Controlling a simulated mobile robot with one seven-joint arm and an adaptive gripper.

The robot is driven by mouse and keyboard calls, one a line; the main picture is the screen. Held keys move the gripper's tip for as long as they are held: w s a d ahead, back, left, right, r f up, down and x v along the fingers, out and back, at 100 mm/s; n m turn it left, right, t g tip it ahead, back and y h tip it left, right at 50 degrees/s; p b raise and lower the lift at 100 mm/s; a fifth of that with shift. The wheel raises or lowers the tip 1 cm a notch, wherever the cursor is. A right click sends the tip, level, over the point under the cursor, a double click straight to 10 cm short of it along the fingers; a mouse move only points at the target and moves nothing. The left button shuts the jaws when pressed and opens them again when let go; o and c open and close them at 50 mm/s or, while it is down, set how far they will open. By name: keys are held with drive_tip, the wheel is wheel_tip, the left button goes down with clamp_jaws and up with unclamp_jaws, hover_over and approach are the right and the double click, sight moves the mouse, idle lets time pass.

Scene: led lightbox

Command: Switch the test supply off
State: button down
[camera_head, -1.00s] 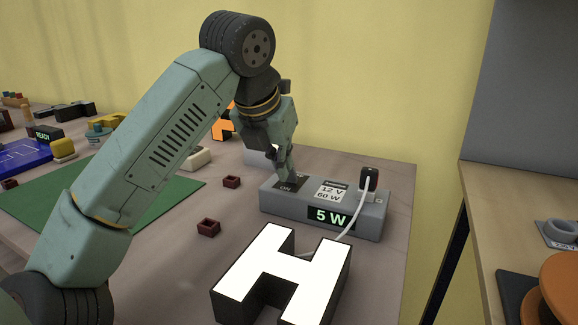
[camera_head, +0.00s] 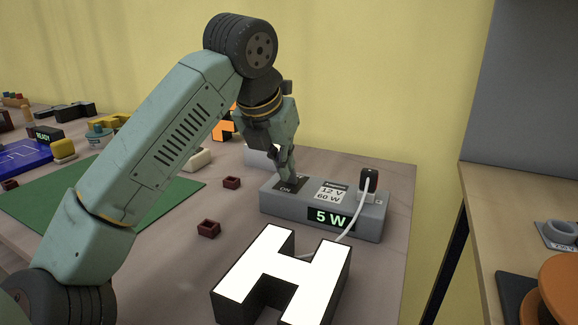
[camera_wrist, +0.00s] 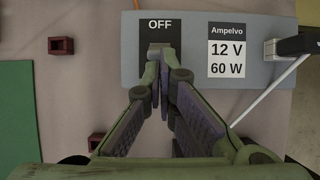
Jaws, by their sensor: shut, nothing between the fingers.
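The test supply is a long grey box (camera_head: 345,224) on the table, with a lit display reading 5 W (camera_head: 330,217) on its front. Its top bears a label reading 12 V 60 W (camera_head: 332,194) and a black switch plate (camera_head: 299,185). ON is marked at the plate's near end in the head view; OFF (camera_wrist: 160,25) is marked at the top of the plate in the wrist view. My gripper (camera_head: 287,178) is shut and empty, pointing down over the plate. In the wrist view its fingers (camera_wrist: 162,80) cover the plate's middle; contact with the switch is unclear.
Two small dark red square pieces (camera_head: 208,228) lie left, near a green mat (camera_head: 165,195).

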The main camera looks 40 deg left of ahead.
drive_tip(key=shift+w+a+r+p, duration=0.15)
drive_tip(key=shift+w+p, duration=0.25)
drive_tip(key=shift+w, duration=0.6)
drive_tip(key=shift+w+a+f, duration=0.15)
drive_tip(key=shift+w+f, duration=0.1)
drive_tip(key=shift+w, duration=0.2)
drive_tip(key=shift+s+r, duration=0.1)
drive_tip(key=shift+s, duration=0.5)
wheel_tip(320, 180, up, 7)
drive_tip(key=p, duration=0.5)
